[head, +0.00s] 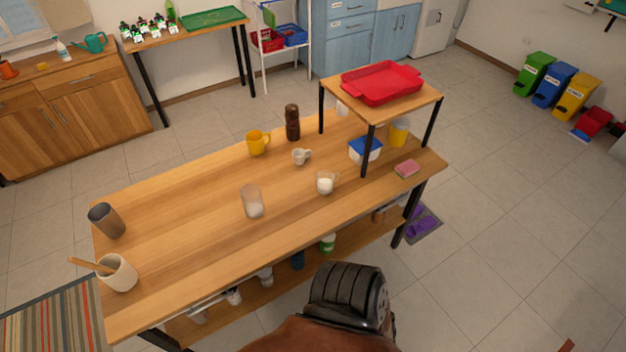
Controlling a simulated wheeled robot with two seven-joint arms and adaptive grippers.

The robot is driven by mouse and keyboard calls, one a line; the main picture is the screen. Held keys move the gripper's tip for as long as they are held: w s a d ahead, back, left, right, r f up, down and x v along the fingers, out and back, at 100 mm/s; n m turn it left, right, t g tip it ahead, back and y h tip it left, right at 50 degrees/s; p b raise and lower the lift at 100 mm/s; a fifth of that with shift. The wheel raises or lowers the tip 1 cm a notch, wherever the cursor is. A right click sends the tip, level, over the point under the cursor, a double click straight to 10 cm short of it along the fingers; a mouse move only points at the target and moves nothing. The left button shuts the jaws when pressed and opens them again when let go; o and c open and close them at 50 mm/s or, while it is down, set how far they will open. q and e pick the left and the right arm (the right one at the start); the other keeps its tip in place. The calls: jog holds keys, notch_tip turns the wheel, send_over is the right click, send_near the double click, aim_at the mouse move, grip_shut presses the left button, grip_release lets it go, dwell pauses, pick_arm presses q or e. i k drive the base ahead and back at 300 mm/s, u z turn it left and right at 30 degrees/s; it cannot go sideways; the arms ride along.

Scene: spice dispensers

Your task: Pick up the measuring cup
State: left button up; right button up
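Two small handled vessels stand on the wooden table, and I cannot tell for sure which is the measuring cup. One is a clear cup (326,184) with white content, near the table's front edge, right of the middle. The other is a small white cup (299,157) behind it, with its handle to the right. Both look upright and stand apart from other things. Neither of my grippers is in view.
A clear tumbler (252,202), a yellow mug (257,144) and a dark brown mill (292,123) stand nearby. A raised shelf with a red tray (381,82) covers the right end. A utensil crock (118,274) and dark cup (106,220) stand left. The left-middle tabletop is clear.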

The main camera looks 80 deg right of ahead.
aim_at(325, 179)
jog(key=z, duration=0.45)
jog(key=i, duration=0.75)
jog(key=z, duration=0.7)
